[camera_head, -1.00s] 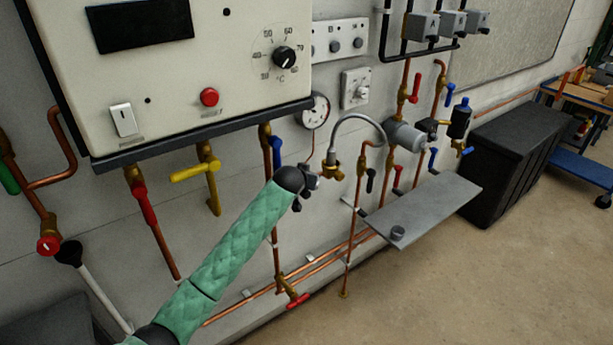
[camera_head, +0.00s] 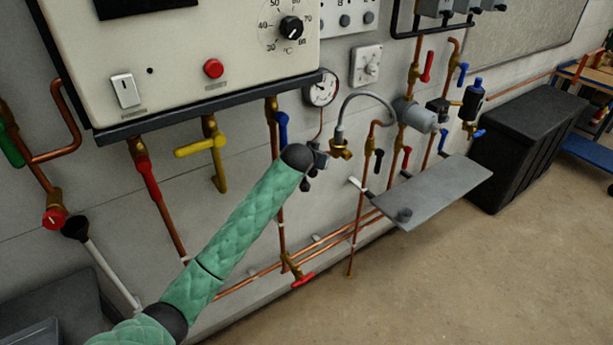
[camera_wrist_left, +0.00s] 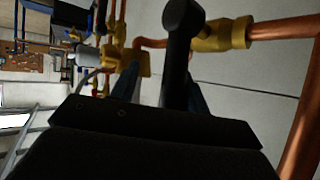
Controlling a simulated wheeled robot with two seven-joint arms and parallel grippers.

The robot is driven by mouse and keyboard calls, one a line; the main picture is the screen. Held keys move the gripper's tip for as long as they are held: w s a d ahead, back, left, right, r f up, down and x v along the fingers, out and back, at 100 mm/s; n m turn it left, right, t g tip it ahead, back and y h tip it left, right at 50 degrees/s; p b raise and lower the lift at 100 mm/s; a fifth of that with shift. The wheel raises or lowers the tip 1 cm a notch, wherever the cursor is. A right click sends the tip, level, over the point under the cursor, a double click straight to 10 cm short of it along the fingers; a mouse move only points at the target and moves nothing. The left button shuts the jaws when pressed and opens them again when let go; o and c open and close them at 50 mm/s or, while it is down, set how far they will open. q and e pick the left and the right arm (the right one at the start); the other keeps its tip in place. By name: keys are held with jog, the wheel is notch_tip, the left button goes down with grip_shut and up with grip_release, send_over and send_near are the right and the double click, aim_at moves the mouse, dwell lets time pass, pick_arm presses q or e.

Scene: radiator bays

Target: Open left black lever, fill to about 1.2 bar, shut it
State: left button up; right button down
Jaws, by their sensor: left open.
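My left gripper (camera_head: 318,160) is at the brass valve (camera_head: 340,149) at the left end of the curved grey filling hose (camera_head: 364,97). In the left wrist view a black lever (camera_wrist_left: 181,45) stands between the two fingers, beside a brass valve body (camera_wrist_left: 222,35) on a copper pipe. The fingers are open, one on each side of the lever; I cannot tell whether they touch it. In the head view the left lever is largely hidden by the gripper. Another black lever (camera_head: 378,161) hangs right of the hose. The round pressure gauge (camera_head: 322,88) is above; its needle is too small to read.
The boiler (camera_head: 180,65) overhangs at upper left. A blue lever (camera_head: 283,128) and yellow lever (camera_head: 200,147) are close to my arm. A grey shelf (camera_head: 440,190) juts out at right, with a black bin (camera_head: 525,145) beyond. The floor in front is clear.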

pick_arm(q)
jog(key=s+a+b, duration=0.3)
jog(key=s, duration=0.7)
jog(key=shift+s+a, duration=0.35)
jog(key=shift+s, duration=0.05)
pick_arm(e)
jog(key=w+a+r, duration=0.2)
jog(key=w+r, duration=0.1)
jog(key=r, duration=0.3)
jog(key=shift+a+r+g, duration=0.3)
jog(key=shift+a+r, duration=0.05)
jog(key=shift+r, duration=0.05)
